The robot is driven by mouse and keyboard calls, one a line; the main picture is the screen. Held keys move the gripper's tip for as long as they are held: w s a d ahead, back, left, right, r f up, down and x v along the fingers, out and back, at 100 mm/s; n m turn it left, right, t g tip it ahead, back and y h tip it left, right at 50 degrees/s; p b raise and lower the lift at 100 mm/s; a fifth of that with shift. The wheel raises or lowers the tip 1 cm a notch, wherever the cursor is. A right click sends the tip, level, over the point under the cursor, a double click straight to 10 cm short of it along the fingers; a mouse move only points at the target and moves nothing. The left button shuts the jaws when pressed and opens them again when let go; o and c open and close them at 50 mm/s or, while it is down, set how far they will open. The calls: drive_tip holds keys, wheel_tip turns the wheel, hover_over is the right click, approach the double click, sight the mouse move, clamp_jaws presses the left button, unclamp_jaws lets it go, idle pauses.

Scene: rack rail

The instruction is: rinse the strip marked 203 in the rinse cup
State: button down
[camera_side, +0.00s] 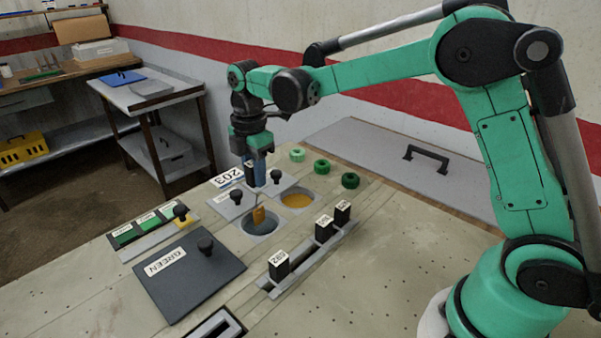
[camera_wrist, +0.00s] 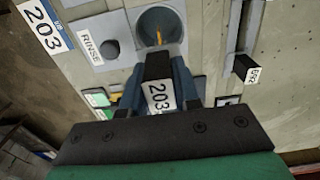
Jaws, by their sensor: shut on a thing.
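My gripper (camera_side: 255,174) is shut on the black head of the strip marked 203 (camera_wrist: 158,97); the white label faces the wrist camera between the blue fingers. The strip hangs down, and its orange-yellow lower end (camera_side: 259,215) shows over the mouth of the round grey cup (camera_side: 260,229). In the wrist view this cup (camera_wrist: 172,20) lies beside the plate marked RINSE (camera_wrist: 90,42), with the strip's yellow end inside its outline. I cannot tell how deep the end reaches. The plate with a black knob (camera_side: 228,206) lies left of the cup.
A second cup with orange liquid (camera_side: 298,200) stands close to the right. A rail (camera_side: 318,257) in front holds several black-headed strips, one marked 592 (camera_side: 279,264). A dark plate marked GREEN (camera_side: 180,292) lies front left. Green rings (camera_side: 322,167) lie behind right. A 203 card (camera_side: 227,177) lies behind.

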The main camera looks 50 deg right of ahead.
sight(258, 201)
drive_tip(key=shift+f, duration=3.45)
drive_tip(key=shift+s, duration=0.15)
drive_tip(key=shift+s, duration=0.45)
drive_tip(key=shift+w, duration=1.2)
drive_tip(key=shift+s, duration=0.15)
drive_tip(key=shift+s, duration=1.05)
